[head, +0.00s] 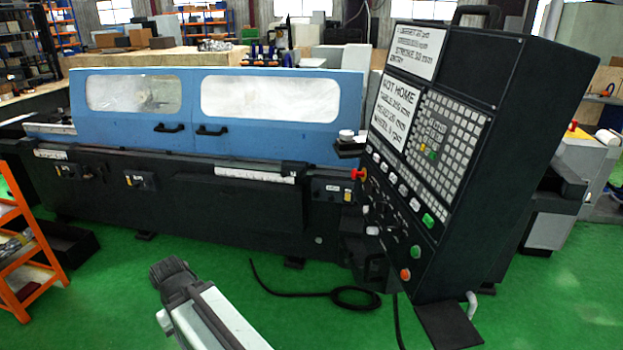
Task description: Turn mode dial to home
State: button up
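The tall black control panel (460,150) stands at the right, tilted in view. Below the display and keypad (437,130) is a lower area with buttons and several small dark knobs (390,212). I cannot tell which knob is the mode dial or where it points. My gripper (170,268) is dark and shows at the lower left of centre, over the green floor, well apart from the panel. It appears empty, but I cannot tell whether its fingers are open or shut.
The grinder has blue doors (215,105), both shut, on a black base (200,205). A red-orange button (359,174) sits left of the panel. A black cable (345,297) lies on the green floor. An orange rack (22,262) stands at the left.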

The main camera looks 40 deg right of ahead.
aim_at(368, 189)
jog(key=u, duration=0.1)
jog(key=i, duration=1.25)
jog(key=z, duration=0.25)
